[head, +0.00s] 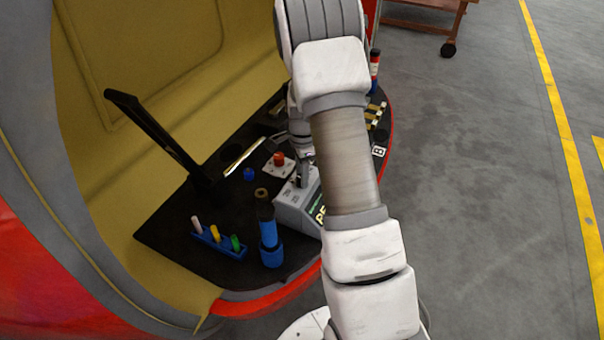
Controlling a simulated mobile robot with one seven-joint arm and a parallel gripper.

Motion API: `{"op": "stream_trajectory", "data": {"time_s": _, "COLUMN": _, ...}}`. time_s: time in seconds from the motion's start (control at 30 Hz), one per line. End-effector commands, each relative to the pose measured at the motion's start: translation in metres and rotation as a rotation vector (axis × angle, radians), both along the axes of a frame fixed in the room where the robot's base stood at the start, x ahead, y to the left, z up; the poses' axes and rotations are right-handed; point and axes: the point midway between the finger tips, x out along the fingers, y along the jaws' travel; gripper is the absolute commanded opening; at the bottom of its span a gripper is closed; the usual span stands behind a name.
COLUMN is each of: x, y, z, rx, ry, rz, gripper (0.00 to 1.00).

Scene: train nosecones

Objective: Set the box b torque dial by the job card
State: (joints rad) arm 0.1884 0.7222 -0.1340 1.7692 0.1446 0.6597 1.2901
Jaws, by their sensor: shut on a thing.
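My gripper (304,178) points down onto the top of a light grey box (291,208) on the black shelf. Its fingertips are shut at a small part on the box top, seemingly the dial, which they mostly hide. The dial's scale and setting cannot be read. The box's sloped front has a dark panel with pale green letters (320,212), partly cut off by my arm. A white tag marked B (379,151) lies at the shelf's right edge. No job card can be made out.
A red button on a white plate (279,160) is just behind the box. A blue torch-like tool (268,235) stands in front, beside a blue rack (218,241) of coloured pegs. A black upright arm (150,128) rises at left. Grey floor is open at right.

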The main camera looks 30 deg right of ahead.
Motion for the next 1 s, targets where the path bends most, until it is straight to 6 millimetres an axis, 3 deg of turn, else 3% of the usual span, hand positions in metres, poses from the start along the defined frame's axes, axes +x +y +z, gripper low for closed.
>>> {"op": "stream_trajectory", "data": {"time_s": 0.47, "x": 0.0001, "y": -0.0001, "z": 0.0004, "rx": 0.000, "ry": 0.000, "rz": 0.055, "gripper": 0.00}}
{"op": "stream_trajectory", "data": {"time_s": 1.0, "x": 0.0003, "y": 0.0000, "z": 0.0006, "rx": 0.000, "ry": -0.001, "rz": 0.489, "gripper": 0.00}}
